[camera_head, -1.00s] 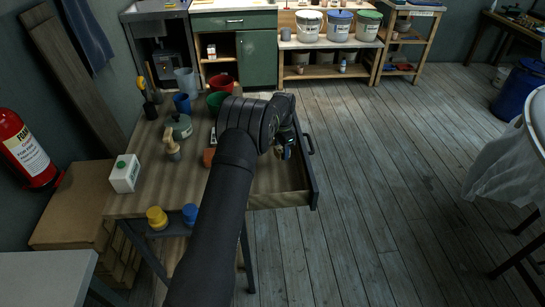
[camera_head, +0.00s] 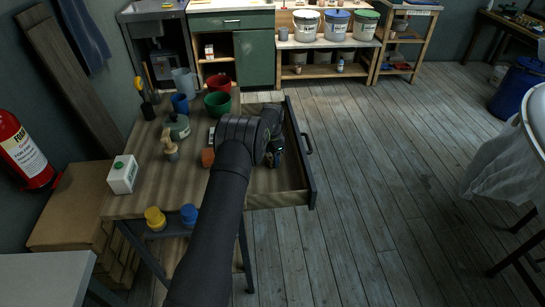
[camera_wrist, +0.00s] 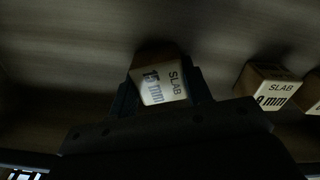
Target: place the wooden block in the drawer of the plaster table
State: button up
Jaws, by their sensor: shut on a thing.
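The wooden block (camera_wrist: 160,86), with a pale face printed "SLAB 15 mm", is between the fingers of my gripper (camera_wrist: 160,95) in the wrist view. My gripper is shut on it. In the head view my gripper (camera_head: 276,157) is over the open drawer (camera_head: 313,185) at the right side of the table (camera_head: 150,190). My arm hides part of the drawer and the block there. I cannot tell whether the block touches the surface below it.
In the wrist view a similar block marked "SLAB" (camera_wrist: 268,88) lies to the right, with another (camera_wrist: 313,92) cut off at the edge. A green bowl (camera_head: 218,104), a red bowl (camera_head: 220,83) and a white carton (camera_head: 122,175) stand on the table.

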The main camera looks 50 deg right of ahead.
jog(key=o, duration=1)
notch_tip(320, 180, up, 12)
notch_tip(320, 180, down, 12)
jog(key=shift+r, duration=1.9)
